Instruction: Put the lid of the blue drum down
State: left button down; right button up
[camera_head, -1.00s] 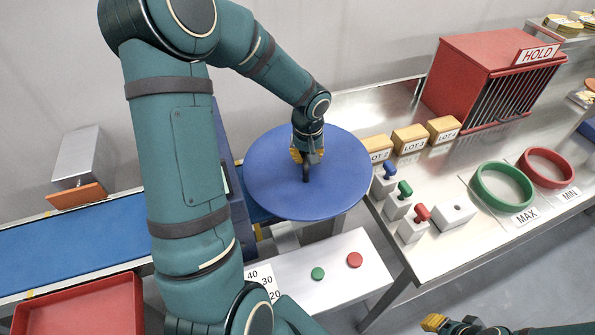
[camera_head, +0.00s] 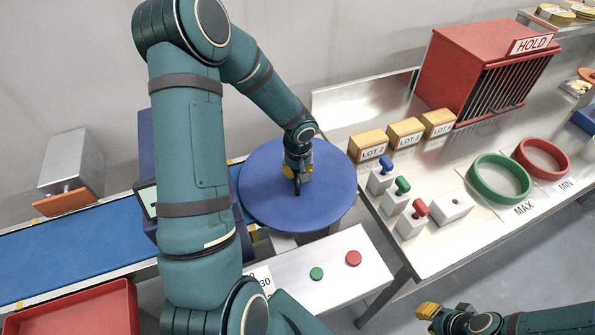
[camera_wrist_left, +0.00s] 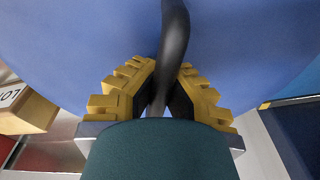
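The blue drum lid (camera_head: 330,195) is a wide round disc in the middle of the head view, beside the blue belt. My left gripper (camera_head: 298,178) is over the lid with its yellow fingers on either side of the dark handle (camera_head: 297,188). In the left wrist view the black handle (camera_wrist_left: 174,40) runs between the yellow fingers (camera_wrist_left: 165,95), which look closed around it. The lid fills most of the background there. The drum body is mostly hidden under the lid. My right gripper (camera_head: 428,311) is at the bottom right, away from the lid; its finger opening is unclear.
A white panel with a green button (camera_head: 316,273) and a red button (camera_head: 353,258) lies in front of the lid. To the right, a steel table holds lot blocks (camera_head: 405,132), colored-handle stamps (camera_head: 402,186), two rings (camera_head: 500,178) and a red HOLD cage (camera_head: 480,75).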

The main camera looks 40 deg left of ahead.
pick_arm(q)
jog(key=c, duration=1.6)
grip_release()
jog(key=shift+f, duration=0.1)
jog(key=o, duration=0.5)
jog(key=shift+c, duration=0.2)
